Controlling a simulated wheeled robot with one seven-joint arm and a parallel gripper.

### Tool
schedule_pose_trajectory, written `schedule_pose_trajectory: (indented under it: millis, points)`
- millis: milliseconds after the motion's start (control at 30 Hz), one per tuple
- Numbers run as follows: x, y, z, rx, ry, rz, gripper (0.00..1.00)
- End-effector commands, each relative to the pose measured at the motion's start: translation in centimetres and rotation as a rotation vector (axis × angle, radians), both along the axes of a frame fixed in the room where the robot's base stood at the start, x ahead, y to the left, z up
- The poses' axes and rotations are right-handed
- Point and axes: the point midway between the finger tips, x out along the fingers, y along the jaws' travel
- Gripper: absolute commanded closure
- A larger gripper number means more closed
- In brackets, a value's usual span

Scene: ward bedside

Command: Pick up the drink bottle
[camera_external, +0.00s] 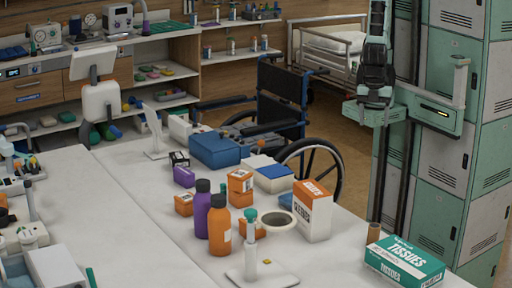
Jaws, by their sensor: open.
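Two upright bottles with dark caps stand together on the white table: an orange bottle (220,229) with a pale label and a purple bottle (202,212) just behind it to the left. I cannot tell from their labels which is the drink bottle. The orange bottle partly hides the purple one. My gripper (376,100) is at the upper right, raised and well apart from both bottles. It is open, with nothing seen in it; its fingers are small and dark in this view.
Small orange boxes (240,188), a white ring-shaped item (279,221), an orange-white carton (313,211) and a pump-topped stand (250,257) crowd the bottles. A tissue box (404,262) lies at the right end. A wheelchair (290,120) stands behind the table. The table's left middle is bare.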

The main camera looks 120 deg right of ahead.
Motion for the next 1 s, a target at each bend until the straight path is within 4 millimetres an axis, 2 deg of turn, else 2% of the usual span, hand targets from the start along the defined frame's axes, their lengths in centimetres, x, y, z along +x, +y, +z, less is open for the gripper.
schedule_pose_trajectory:
  millis: [67, 167, 200, 333, 433, 500, 600, 700, 800, 900, 1000]
  points:
    - [3.1, 0.4, -1.9, 0.033, -0.053, -0.021, 0.36]
    - [9.5, 1.0, -4.4, 0.11, -0.177, -0.051, 0.36]
    - [12.4, 0.9, -5.5, 0.147, -0.238, -0.063, 0.36]
    - [22.0, -0.1, -8.6, 0.275, -0.449, -0.1, 0.36]
    - [28.6, -2.0, -10.4, 0.376, -0.616, -0.13, 0.36]
    - [32.6, -4.0, -11.5, 0.446, -0.738, -0.154, 0.36]
    - [37.1, -7.6, -12.7, 0.539, -0.91, -0.188, 0.36]
    - [40.0, -11.2, -13.4, 0.615, -1.06, -0.218, 0.36]
    - [41.5, -14.1, -13.7, 0.67, -1.175, -0.24, 0.36]
    - [42.0, -15.8, -13.6, 0.702, -1.244, -0.251, 0.36]
    - [42.6, -16.3, -13.4, 0.715, -1.273, -0.256, 0.36]
